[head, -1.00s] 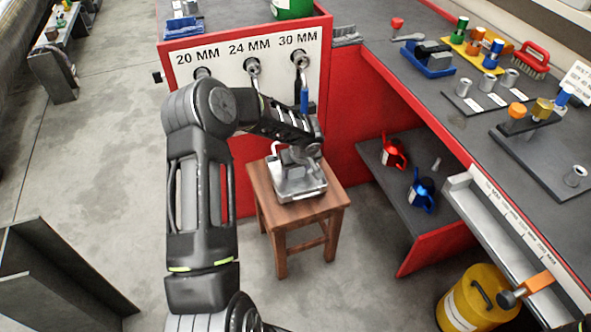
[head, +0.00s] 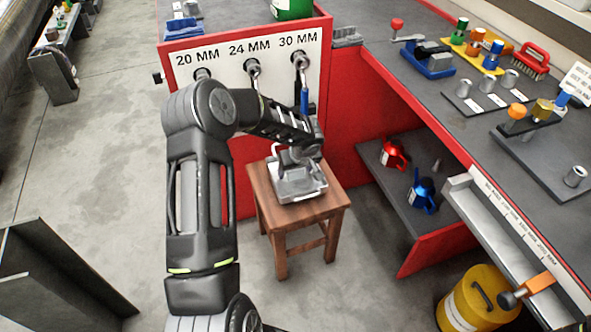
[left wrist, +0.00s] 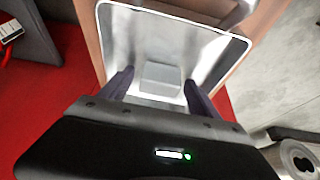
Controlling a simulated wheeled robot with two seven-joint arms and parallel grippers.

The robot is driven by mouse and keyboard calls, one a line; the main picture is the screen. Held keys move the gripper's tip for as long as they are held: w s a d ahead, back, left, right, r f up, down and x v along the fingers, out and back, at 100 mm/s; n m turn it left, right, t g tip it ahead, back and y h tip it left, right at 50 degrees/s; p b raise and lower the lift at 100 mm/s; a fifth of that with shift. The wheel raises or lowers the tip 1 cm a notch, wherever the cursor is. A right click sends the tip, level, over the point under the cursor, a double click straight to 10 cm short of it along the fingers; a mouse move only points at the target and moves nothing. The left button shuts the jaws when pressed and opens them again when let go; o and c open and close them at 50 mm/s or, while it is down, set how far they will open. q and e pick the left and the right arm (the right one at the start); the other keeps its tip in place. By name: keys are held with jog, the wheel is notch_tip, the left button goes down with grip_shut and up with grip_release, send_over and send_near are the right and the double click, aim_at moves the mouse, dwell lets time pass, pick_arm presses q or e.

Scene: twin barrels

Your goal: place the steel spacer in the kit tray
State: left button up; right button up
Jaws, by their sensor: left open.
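The kit tray is a shiny metal tray (head: 300,192) on a small wooden stool; it fills the upper middle of the left wrist view (left wrist: 115,45). My left gripper (head: 295,160) is low over the tray, pointing down. In the left wrist view its two dark fingers (left wrist: 158,92) are apart. A small grey block-like shape (left wrist: 160,77) shows between them; I cannot tell whether it is the steel spacer or part of the tray. Steel cylinders (head: 463,87) stand on a dark plate on the right bench. My right gripper is not in view.
A red cabinet with a white panel (head: 222,60) marked 20, 24 and 30 MM, with metal pegs, stands behind the stool (head: 262,205). A shelf at right holds a red and a blue can (head: 421,193). A yellow drum (head: 478,300) stands at lower right.

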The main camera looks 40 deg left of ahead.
pick_arm(q)
jog(key=p+v, duration=0.1)
jog(key=v, duration=1.1)
jog(key=shift+p, duration=0.35)
